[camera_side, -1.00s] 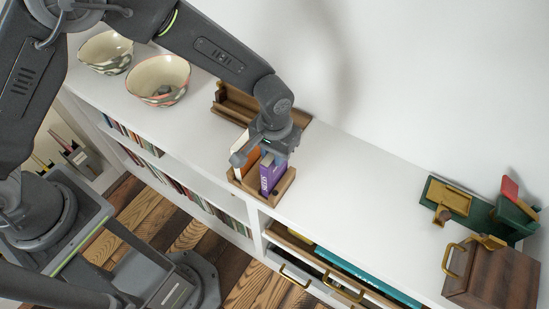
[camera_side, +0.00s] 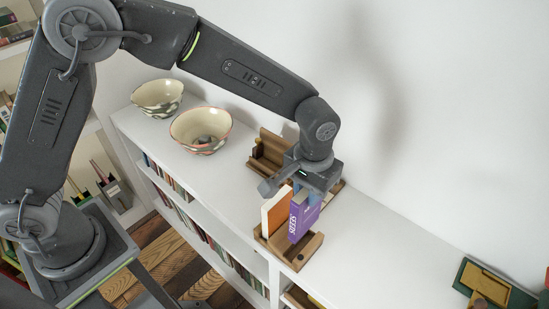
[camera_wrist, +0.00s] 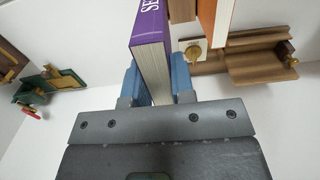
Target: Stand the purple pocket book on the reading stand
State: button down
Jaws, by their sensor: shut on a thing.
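The purple pocket book (camera_side: 301,217) is upright in my gripper (camera_side: 312,180), its lettered spine facing the side camera. In the wrist view the blue fingers of my gripper (camera_wrist: 157,86) press on both covers of the purple book (camera_wrist: 151,40). Its lower end appears raised above the floor of a small wooden holder (camera_side: 306,256); the exact gap is unclear. A brown wooden stand with a ledge (camera_side: 264,160), seemingly the reading stand, is behind by the wall, partly hidden by my arm. It also shows in the wrist view (camera_wrist: 265,66).
An orange book (camera_side: 274,213) stands in the holder beside the purple one. Two patterned bowls (camera_side: 201,131) (camera_side: 158,98) are on the white shelf top at left. A green and gold object (camera_side: 488,283) lies at right. The shelf top between is clear.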

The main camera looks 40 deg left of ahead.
jog(key=shift+r, duration=0.1)
dwell(0.4)
notch_tip(320, 180, up, 6)
jog(key=shift+r, duration=0.2)
jog(key=w+a+n+g, duration=0.1)
jog(key=w+a+n, duration=0.8)
jog(key=a, duration=0.2)
jog(key=w+a+n, duration=0.9)
jog(key=a, duration=0.2)
notch_tip(320, 180, down, 14)
jog(key=s, duration=0.1)
jog(key=shift+s+r, duration=0.2)
jog(key=shift+s, duration=0.1)
jog(key=c, duration=0.6)
grip_release()
